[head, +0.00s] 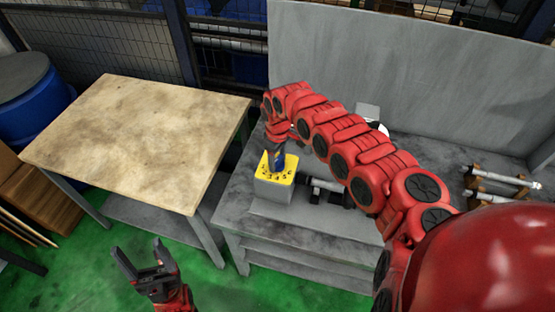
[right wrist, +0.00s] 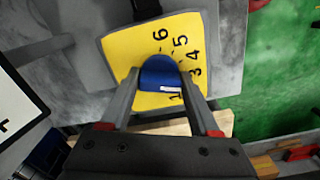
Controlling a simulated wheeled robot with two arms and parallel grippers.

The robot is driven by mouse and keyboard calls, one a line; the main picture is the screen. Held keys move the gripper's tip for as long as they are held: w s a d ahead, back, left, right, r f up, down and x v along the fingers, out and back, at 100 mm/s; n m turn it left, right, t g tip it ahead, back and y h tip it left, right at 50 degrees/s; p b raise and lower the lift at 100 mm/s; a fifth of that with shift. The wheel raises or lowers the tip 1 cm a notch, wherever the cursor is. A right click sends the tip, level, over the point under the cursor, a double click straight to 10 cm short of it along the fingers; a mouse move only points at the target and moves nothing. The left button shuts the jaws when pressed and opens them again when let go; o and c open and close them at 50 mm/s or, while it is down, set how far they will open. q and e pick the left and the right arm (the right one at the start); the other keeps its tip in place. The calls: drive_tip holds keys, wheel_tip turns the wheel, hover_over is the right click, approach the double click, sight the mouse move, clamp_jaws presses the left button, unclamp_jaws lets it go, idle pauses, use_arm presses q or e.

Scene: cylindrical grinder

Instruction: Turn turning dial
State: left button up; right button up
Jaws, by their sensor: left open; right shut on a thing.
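The turning dial is a blue knob (right wrist: 160,75) on a yellow numbered plate (right wrist: 118,50). The digits 1, 3, 4, 5 and 6 show on the plate in the right wrist view. In the head view the yellow plate (head: 265,172) tops a grey box on the grinder bench. My right gripper (right wrist: 160,88) is shut on the blue knob, one finger on each side; a white mark on the knob sits near the digit 1. In the head view my right arm hides part of the grinder. My left gripper (head: 143,268) is open and empty over the green floor, away from the dial.
A wooden-topped table (head: 140,135) stands to the left, with a gap before the grey bench (head: 325,222). A tall grey panel (head: 400,80) stands behind the bench. Metal shafts on a rack (head: 500,178) lie to the right. A blue barrel (head: 30,100) stands far left.

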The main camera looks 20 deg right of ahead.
sight(278, 159)
drive_tip(key=shift+m+p, duration=0.3)
drive_tip(key=shift+m, duration=2.2)
drive_tip(key=o, duration=1.3)
drive_tip(key=shift+r, duration=0.1)
wheel_tip(278, 159, up, 17)
drive_tip(key=b, duration=0.5)
drive_tip(key=shift+r+b, duration=0.15)
drive_tip(key=shift+b, duration=0.2)
